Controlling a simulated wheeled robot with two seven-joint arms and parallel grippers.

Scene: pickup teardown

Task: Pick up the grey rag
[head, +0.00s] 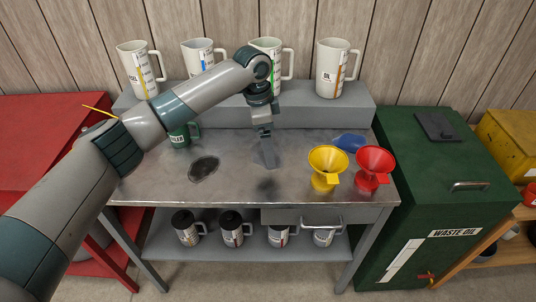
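A dark grey, flat, crumpled patch (204,168), which looks like the grey rag, lies on the left part of the metal bench top (235,192). My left arm reaches in from the left across the bench. Its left gripper (268,164) points down above the middle of the bench, to the right of the grey patch and apart from it. The fingers show as one narrow grey shape, so their opening cannot be told. A dark shadow or stain lies below them. My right gripper is not in view.
Yellow (328,165) and red (374,165) funnels and a blue cloth (349,142) are at the bench's right. A green mug (179,137) stands behind the patch. White jugs (333,68) line the rear shelf. A green waste-oil cabinet (450,195) stands right.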

